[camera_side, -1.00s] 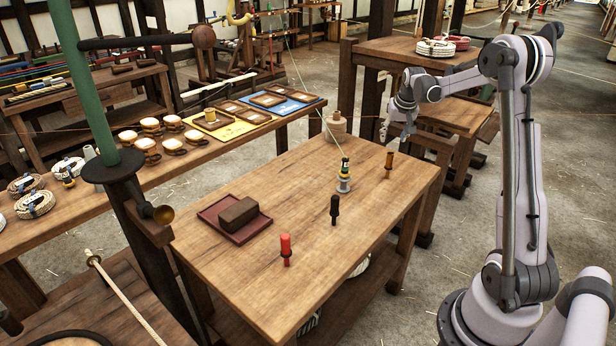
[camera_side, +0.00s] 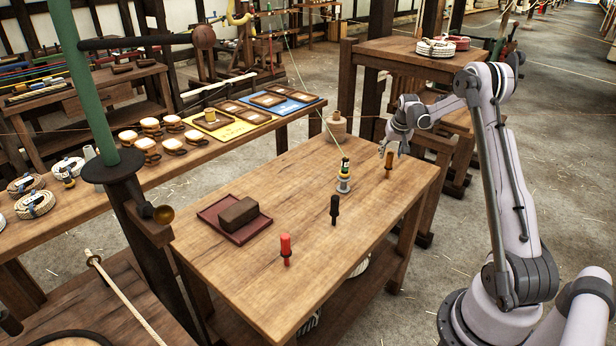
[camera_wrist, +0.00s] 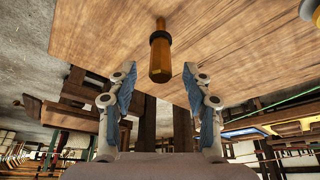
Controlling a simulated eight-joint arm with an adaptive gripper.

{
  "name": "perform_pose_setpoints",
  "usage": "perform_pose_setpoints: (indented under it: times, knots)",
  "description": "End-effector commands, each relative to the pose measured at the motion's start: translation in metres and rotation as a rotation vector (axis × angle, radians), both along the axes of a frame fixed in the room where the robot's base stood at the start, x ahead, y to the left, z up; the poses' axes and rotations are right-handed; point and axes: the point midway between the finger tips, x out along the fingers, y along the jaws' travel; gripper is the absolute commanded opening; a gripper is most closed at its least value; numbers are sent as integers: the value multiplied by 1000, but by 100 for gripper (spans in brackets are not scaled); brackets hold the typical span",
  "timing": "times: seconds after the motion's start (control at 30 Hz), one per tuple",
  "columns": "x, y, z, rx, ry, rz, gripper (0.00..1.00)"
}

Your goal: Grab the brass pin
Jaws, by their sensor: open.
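The brass pin (camera_side: 388,163) stands upright near the far right corner of the wooden table (camera_side: 290,290). In the wrist view the brass pin (camera_wrist: 160,58) is centred just beyond my fingertips. My gripper (camera_side: 392,151) is open and empty, close to the pin's top in the side view. In the wrist view its two fingers (camera_wrist: 159,72) are spread to either side of the pin's line. The side view does not show clearly whether the fingers touch the pin; the wrist view shows gaps on both sides.
A black pin (camera_side: 334,209) and a red pin (camera_side: 286,246) stand on the same table. A grey fitting with a rope (camera_side: 344,178) stands left of the brass pin. A dark block (camera_side: 239,213) lies on a red tray (camera_side: 216,226). Table around the brass pin is clear.

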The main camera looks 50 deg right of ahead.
Motion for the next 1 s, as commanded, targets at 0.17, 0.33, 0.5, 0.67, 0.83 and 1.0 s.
perform_pose_setpoints:
  times: [0.17, 0.33, 0.5, 0.67, 0.83, 1.0]
  knots:
    - [4, -4, -15, 0, 0, 0, 50]
    - [4, -5, -17, 0, 0, 0, 50]
    - [4, -5, -17, 0, 0, 0, 33]
    - [4, -5, -17, 0, 0, 1, 0]
    - [4, -5, -16, -1, 0, 1, 0]
    - [4, -5, -15, -1, -1, 0, 0]
